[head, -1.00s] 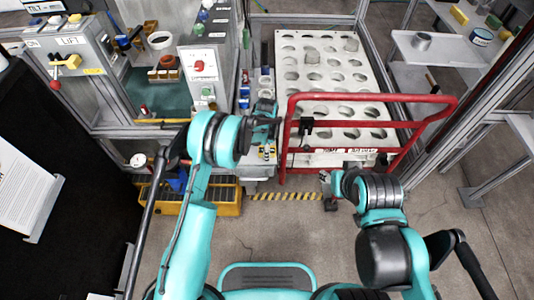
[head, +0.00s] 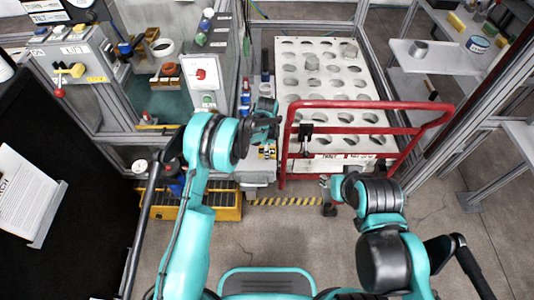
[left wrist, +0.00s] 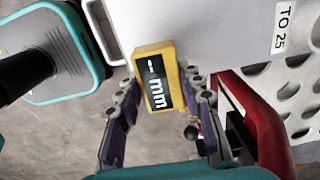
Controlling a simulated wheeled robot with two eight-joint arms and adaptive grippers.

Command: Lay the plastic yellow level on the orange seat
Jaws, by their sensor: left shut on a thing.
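The yellow level (left wrist: 158,85) is a small yellow block with a dark face marked "mm" in the left wrist view. It sits between the fingers of my left gripper (left wrist: 160,98), which is shut on it. In the head view my left gripper (head: 267,148) is at the middle, left of the red rail, and the level is only a small patch there. An orange-brown piece (head: 168,69) shows on the left bench; I cannot tell whether it is the orange seat. My right gripper (head: 326,184) is low, just below the rail; its fingers are too small to read.
A red tubular rail (head: 370,104) stands before a pale board with holes (head: 330,88). A control panel (head: 75,62) and grey posts are at the left. A yellow floor tray (head: 225,205) lies below. Shelves (head: 430,62) stand at the right. The lower floor is open.

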